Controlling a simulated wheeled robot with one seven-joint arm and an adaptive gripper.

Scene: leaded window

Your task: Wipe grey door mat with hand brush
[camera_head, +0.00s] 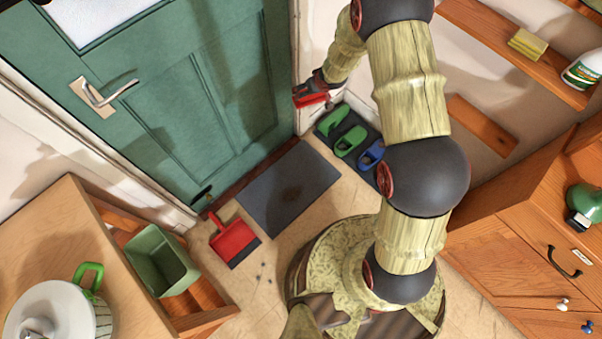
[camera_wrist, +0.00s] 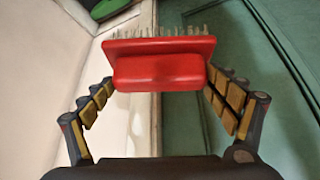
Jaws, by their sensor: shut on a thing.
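The grey door mat (camera_head: 262,205) lies flat on the floor in front of the green door, with a dark patch near its middle. My gripper (camera_head: 316,86) is up beside the door frame, beyond the mat and well above the floor. It is shut on the red hand brush (camera_head: 311,100). In the wrist view the brush (camera_wrist: 160,70) sits between the two fingers, its pale bristles pointing away from my gripper. The brush is apart from the mat.
A red dustpan (camera_head: 234,241) lies left of the mat, with dark specks on the floor nearby. A dark shoe tray (camera_head: 369,129) with green and blue clogs is right of the mat. The green door (camera_head: 185,110) is closed. A wooden cabinet (camera_head: 510,265) stands right.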

